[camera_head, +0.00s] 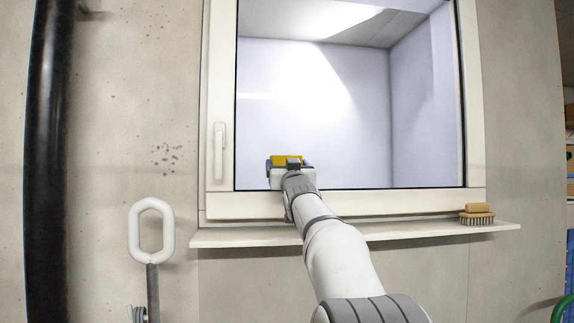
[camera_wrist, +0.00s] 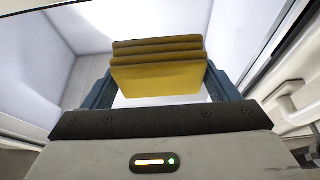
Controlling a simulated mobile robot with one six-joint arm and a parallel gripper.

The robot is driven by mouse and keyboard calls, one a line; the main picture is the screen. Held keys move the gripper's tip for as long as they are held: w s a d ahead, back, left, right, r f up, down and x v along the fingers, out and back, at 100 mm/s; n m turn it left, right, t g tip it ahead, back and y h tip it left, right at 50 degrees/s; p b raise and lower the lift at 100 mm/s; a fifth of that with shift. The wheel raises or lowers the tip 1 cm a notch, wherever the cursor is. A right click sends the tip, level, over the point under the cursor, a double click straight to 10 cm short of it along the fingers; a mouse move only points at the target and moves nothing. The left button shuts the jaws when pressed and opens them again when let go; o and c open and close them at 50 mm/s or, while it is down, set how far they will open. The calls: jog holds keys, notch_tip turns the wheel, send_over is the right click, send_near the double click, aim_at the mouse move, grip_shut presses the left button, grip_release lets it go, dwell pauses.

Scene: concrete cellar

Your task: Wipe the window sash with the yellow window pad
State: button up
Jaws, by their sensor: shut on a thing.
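The yellow window pad (camera_head: 288,160) is held in my gripper (camera_head: 290,164), in front of the lower left part of the window pane. In the wrist view the ribbed yellow pad (camera_wrist: 158,68) sits between the two blue-grey fingers of my gripper (camera_wrist: 158,85). The window sash (camera_head: 345,202) is a cream frame around the pane, with a handle (camera_head: 219,150) on its left side. The pad is above the sash's bottom rail. I cannot tell whether the pad touches the glass.
A sill (camera_head: 400,232) runs below the window. A wooden brush (camera_head: 476,214) with bristles lies at its right end. A white loop-shaped handle (camera_head: 151,230) stands at the left, near a black pipe (camera_head: 48,150). The sill's left part is clear.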

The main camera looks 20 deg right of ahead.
jog(key=shift+s+d+p, duration=0.15)
jog(key=shift+d+p, duration=0.15)
jog(key=shift+d, duration=0.3)
jog(key=shift+s+d+p, duration=0.15)
jog(key=shift+d+p, duration=0.15)
jog(key=shift+d, duration=0.25)
jog(key=shift+s+d+r+p, duration=0.1)
jog(key=shift+d+p, duration=0.4)
jog(key=shift+s+d+r+p, duration=0.1)
jog(key=shift+d+p, duration=0.35)
jog(key=shift+s+d+f+p, duration=0.1)
jog(key=shift+s+d+p, duration=0.1)
jog(key=shift+d+p, duration=0.45)
jog(key=shift+s+d+f+p, duration=0.1)
jog(key=shift+s+d+p, duration=0.2)
jog(key=shift+d, duration=0.65)
jog(key=shift+s+d+p, duration=0.15)
jog(key=shift+d+p, duration=0.4)
jog(key=shift+d, duration=0.25)
jog(key=shift+s+d+r+p, duration=0.1)
jog(key=shift+s+d+p, duration=0.05)
jog(key=shift+d+p, duration=0.35)
jog(key=shift+s+d+p, duration=0.15)
jog(key=shift+d+p, duration=0.1)
jog(key=shift+d, duration=0.35)
jog(key=shift+s+d, duration=0.15)
jog(key=shift+d, duration=0.35)
jog(key=shift+s, duration=0.1)
